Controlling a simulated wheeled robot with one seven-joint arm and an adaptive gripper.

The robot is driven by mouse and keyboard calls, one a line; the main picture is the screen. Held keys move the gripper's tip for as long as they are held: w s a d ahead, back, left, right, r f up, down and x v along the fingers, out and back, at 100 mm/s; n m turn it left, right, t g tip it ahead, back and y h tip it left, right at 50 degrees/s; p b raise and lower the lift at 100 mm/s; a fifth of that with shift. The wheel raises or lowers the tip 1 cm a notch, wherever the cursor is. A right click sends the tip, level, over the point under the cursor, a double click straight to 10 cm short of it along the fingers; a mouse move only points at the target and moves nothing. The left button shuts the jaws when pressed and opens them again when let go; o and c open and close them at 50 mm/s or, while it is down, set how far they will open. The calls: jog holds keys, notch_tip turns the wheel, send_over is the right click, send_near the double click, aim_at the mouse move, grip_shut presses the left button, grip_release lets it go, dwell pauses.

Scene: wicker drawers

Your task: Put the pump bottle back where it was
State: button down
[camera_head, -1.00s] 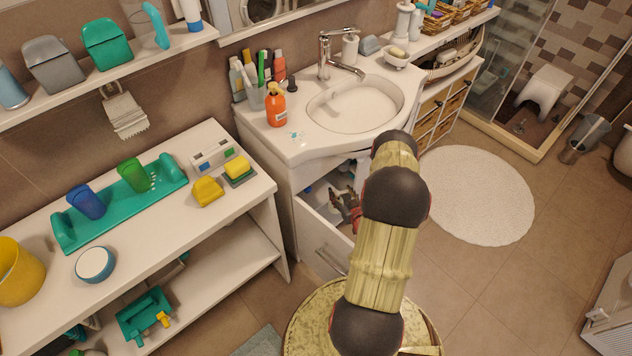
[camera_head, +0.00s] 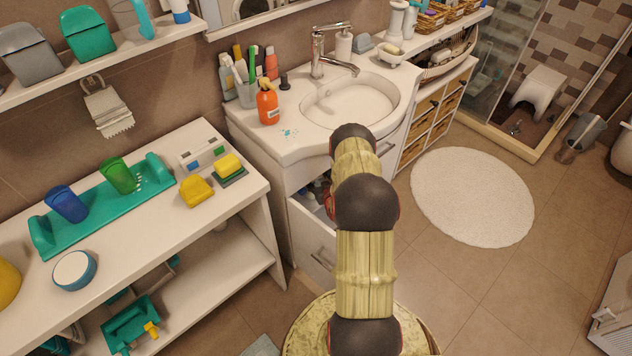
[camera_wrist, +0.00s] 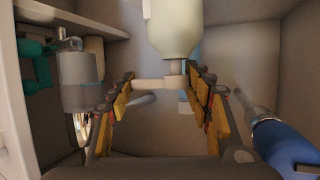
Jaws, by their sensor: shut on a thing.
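A pale green pump bottle (camera_wrist: 175,28) hangs at the top middle of the wrist view, its neck and white pump head pointing down in the picture. My gripper (camera_wrist: 160,84) is shut on it around the pump head, between yellow-padded fingers. In the head view my arm hides the bottle and most of my gripper, which is at the open drawer (camera_head: 312,245) under the washbasin. The bottle's far end is cut off by the wrist picture's edge.
Inside the cabinet space, a grey container (camera_wrist: 80,80) and a teal item (camera_wrist: 36,62) are at left, and a blue-handled item (camera_wrist: 285,148) is close at right. An orange pump bottle (camera_head: 268,106) stands on the washbasin counter (camera_head: 300,142). A white shelf unit (camera_head: 225,255) stands left.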

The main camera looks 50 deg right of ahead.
jog(key=shift+w+d+f, duration=0.1)
jog(key=shift+f, duration=0.45)
jog(key=shift+r, duration=0.15)
jog(key=c, duration=0.8)
grip_release()
jog(key=shift+f, duration=0.2)
jog(key=shift+r, duration=0.2)
jog(key=p+v, duration=0.3)
jog(key=v, duration=0.4)
jog(key=shift+s, duration=0.25)
